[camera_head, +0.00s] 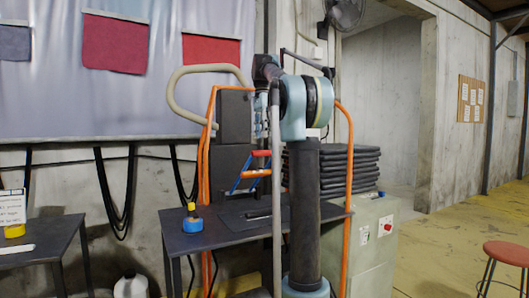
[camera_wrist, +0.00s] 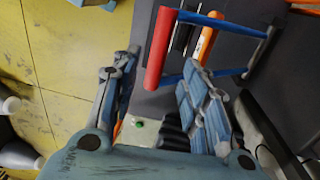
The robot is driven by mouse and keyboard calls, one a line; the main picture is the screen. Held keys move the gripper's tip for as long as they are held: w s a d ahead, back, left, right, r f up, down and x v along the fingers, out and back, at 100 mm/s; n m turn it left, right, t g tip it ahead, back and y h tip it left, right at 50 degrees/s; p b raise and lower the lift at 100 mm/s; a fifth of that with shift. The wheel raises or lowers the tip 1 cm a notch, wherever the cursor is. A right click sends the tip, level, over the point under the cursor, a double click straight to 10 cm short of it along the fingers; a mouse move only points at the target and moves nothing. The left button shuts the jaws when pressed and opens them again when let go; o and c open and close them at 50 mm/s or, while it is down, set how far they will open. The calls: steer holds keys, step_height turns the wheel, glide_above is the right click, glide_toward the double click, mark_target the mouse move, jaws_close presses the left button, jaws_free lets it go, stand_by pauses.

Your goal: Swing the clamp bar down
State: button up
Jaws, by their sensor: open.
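The clamp bar is a red bar (camera_wrist: 161,48) on blue side arms (camera_wrist: 225,72). It stands raised above the dark worktable (camera_head: 228,222), its red part (camera_head: 262,153) just below my gripper in the head view. My gripper (camera_wrist: 160,64) is open and empty. In the wrist view its two blue-grey fingers stand on either side of the red bar's lower end. I cannot tell whether either finger touches it. An orange bar (camera_wrist: 207,36) lies beyond the red one and also shows in the head view (camera_head: 257,173). My arm partly hides the clamp's right side.
A dark upright block (camera_head: 234,118) stands behind the clamp. Orange frame posts (camera_head: 349,165) rise at the sides. A stack of dark pads (camera_head: 348,172) rests on a grey-green cabinet (camera_head: 372,240) at the right.

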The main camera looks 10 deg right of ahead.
steer(key=f, duration=0.7)
steer(key=shift+s+d+f, duration=0.1)
steer(key=shift+s, duration=0.3)
steer(key=shift+c, duration=0.6)
jaws_close()
